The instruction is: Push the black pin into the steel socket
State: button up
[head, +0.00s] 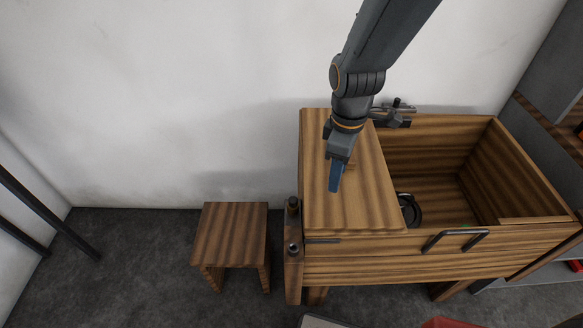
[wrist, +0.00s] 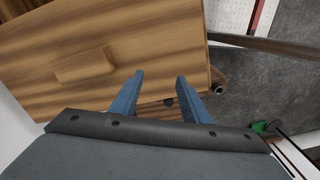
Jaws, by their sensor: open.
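My gripper (head: 334,188) is above the flat wooden top of the bench in the head view. In the wrist view its two blue fingers (wrist: 160,76) are apart, with nothing between them. A dark round piece (head: 293,203) stands on the wooden post at the bench's left side; it may be the black pin, but I cannot tell. A grey ring (head: 293,248) lower on that post looks like the steel socket. The wrist view shows a round grey ring end (wrist: 217,89) just right of the fingers. The gripper is apart from both.
A small wooden block (wrist: 85,68) lies on the bench top (head: 345,212). Right of it is an open wooden bin (head: 530,170) holding a black ring-shaped part (head: 411,210). A dark handle (head: 455,239) is on its front. A wooden stool (head: 232,232) stands left.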

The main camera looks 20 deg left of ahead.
aim_at(293, 199)
jog(key=s+a+n, duration=0.1)
jog(key=a+n, duration=0.1)
jog(key=a, duration=0.1)
jog(key=s+a+f+n+p, duration=0.1)
jog(key=a+n, duration=0.1)
jog(key=a, duration=0.1)
jog(key=a+f+n, duration=0.1)
jog(key=a+n, duration=0.1)
jog(key=a, duration=0.2)
jog(key=shift+s+a+f+p, duration=0.1)
jog(key=shift+s+p, duration=0.25)
jog(key=shift+s, duration=0.05)
jog(key=shift+a+f, duration=0.1)
jog(key=shift+f, duration=0.15)
jog(key=shift+f+p, duration=1)
jog(key=shift+f, duration=2.65)
grip_shut()
jog(key=shift+r+p, duration=1.4)
jog(key=shift+r, duration=0.9)
jog(key=shift+r, duration=0.1)
